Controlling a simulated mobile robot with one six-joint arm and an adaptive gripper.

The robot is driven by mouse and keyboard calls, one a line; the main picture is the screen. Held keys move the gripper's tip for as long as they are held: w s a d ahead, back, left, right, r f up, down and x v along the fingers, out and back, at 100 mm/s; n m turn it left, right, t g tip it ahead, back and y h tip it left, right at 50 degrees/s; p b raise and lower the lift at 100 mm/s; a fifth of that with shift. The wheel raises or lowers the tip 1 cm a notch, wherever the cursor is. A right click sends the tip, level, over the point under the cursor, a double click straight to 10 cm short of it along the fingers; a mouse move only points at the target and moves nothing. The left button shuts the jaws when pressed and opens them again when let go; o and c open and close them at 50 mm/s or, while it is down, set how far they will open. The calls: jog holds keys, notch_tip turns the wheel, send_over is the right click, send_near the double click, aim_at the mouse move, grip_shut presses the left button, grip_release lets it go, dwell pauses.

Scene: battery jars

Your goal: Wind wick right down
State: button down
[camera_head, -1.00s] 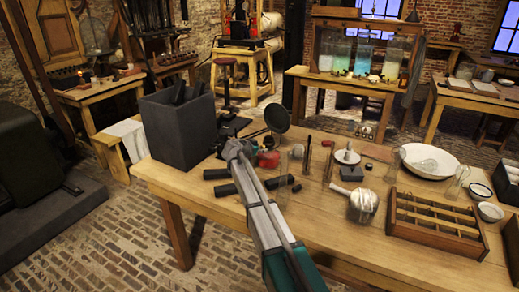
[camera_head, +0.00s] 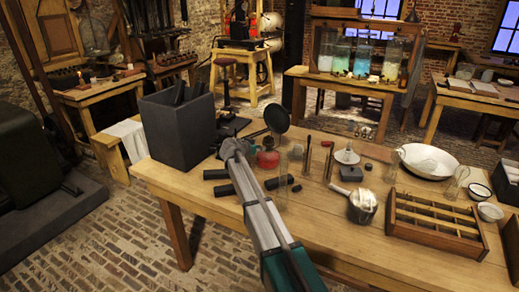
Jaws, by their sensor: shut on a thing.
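A small red lamp (camera_head: 267,157) with a dark upper part stands on the wooden table, near its back left. A dark round disc (camera_head: 277,119) rises behind it. My gripper (camera_head: 243,150) is at the left side of the lamp, shut on a small part there. The part is too small and covered by the fingers to make out clearly. The wick itself cannot be made out.
A dark grey bin (camera_head: 178,135) stands close left of my gripper. Black cylinders (camera_head: 276,183) lie near my arm. Glass tubes, a metal pot (camera_head: 362,206), a white bowl (camera_head: 428,161) and a wooden rack (camera_head: 436,226) fill the right. The front table edge is clear.

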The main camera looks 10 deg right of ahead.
jog(key=shift+w+a+f+n+g+h+b, duration=0.1)
jog(key=shift+n+g+h+b, duration=0.45)
jog(key=shift+n, duration=0.65)
jog(key=shift+w+a+n+g+h+b, duration=0.1)
jog(key=shift+n+g+h+b, duration=0.15)
jog(key=shift+n+g+h, duration=0.7)
jog(key=shift+d+n+t, duration=0.1)
jog(key=shift+n+t, duration=0.2)
jog(key=shift+n, duration=0.05)
jog(key=shift+c, duration=2.4)
grip_release()
